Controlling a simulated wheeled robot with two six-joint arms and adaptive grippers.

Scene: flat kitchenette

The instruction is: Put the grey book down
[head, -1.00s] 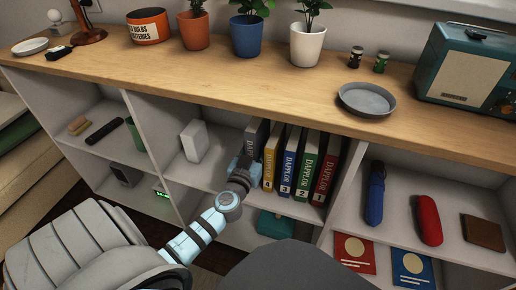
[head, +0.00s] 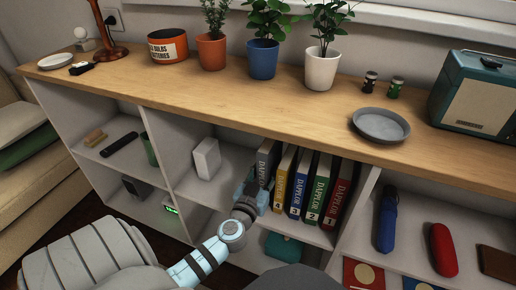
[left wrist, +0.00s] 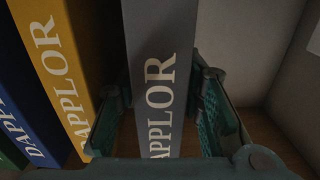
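The grey book (head: 266,158) stands upright in the middle shelf compartment, at the left end of a row of books, beside the yellow book (head: 283,178). Its spine with white letters also fills the middle of the left wrist view (left wrist: 158,60). A dark gap separates it from the yellow book there. My left gripper (head: 257,186) is at the book's spine, with one finger on each side. In the left wrist view my left gripper (left wrist: 164,92) looks open, with narrow gaps beside the book; contact at the fingertips is hard to tell. My right gripper is not in view.
A blue book (head: 300,186), a green book (head: 318,188) and a red book (head: 338,194) continue the row rightward. A white box (head: 206,158) stands left, with free shelf between. The wooden top (head: 230,105) overhangs the compartment; a teal object (head: 283,248) lies below.

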